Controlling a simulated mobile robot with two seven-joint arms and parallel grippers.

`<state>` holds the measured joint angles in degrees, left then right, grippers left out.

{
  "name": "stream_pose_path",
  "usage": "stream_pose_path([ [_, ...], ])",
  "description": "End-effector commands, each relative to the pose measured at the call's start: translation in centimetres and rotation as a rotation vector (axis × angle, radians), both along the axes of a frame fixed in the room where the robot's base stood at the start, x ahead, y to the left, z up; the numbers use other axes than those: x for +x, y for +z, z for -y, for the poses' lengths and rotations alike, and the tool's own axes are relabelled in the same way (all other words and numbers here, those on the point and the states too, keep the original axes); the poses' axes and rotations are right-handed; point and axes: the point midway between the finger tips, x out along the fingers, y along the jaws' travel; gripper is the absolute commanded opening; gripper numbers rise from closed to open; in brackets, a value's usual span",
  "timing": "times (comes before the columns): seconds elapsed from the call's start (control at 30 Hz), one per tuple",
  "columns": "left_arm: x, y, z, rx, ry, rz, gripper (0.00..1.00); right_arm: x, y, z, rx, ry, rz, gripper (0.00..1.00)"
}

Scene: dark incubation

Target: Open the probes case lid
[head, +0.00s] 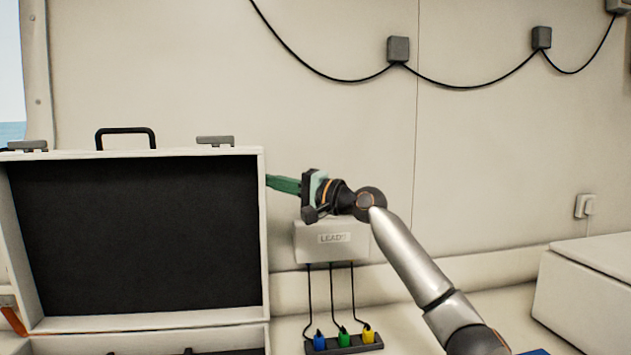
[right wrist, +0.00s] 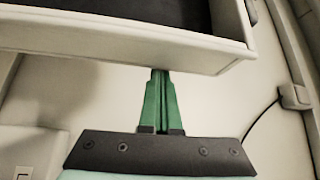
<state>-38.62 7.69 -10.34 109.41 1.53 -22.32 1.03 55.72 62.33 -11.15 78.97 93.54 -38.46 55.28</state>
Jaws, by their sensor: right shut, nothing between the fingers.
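The probes case lid (head: 266,240) stands raised and upright at the left of the head view, its dark lining facing me. A black handle (head: 125,130) and two grey latches (head: 215,140) are on its top edge. The case base (head: 235,340) shows only partly at the bottom. My right gripper (head: 270,181) has green fingers, shut and empty, at the lid's right edge near its top. In the right wrist view the fingertips (right wrist: 160,75) reach the lid's pale edge (right wrist: 130,42); I cannot tell whether they touch. My left gripper is not in view.
A white box labelled LEADS (head: 330,243) is on the wall below my right gripper. Its cables run to a dark strip (head: 345,344) with blue, green and yellow plugs. A white box (head: 590,290) stands at the right. Black cable hangs along the upper wall.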

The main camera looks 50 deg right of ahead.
Motion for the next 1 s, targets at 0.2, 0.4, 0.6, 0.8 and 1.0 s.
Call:
stream_pose_path([
  [0.2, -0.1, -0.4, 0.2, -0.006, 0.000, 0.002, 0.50, -1.1, -0.8, 0.3, -0.004, -0.005, -0.001, 0.00],
  [0.4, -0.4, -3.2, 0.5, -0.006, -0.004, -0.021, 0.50, -5.2, -1.3, 1.3, -0.002, -0.003, -0.001, 0.00],
  [0.6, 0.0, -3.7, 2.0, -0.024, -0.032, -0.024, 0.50, -7.8, -1.3, 2.0, 0.000, -0.003, -0.001, 0.00],
  [0.8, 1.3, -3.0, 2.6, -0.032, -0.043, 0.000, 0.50, -8.9, -1.0, 2.1, 0.001, -0.001, 0.000, 0.00],
  [1.0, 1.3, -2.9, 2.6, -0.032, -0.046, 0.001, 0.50, -9.0, -0.9, 2.2, 0.001, -0.001, 0.001, 0.00],
])
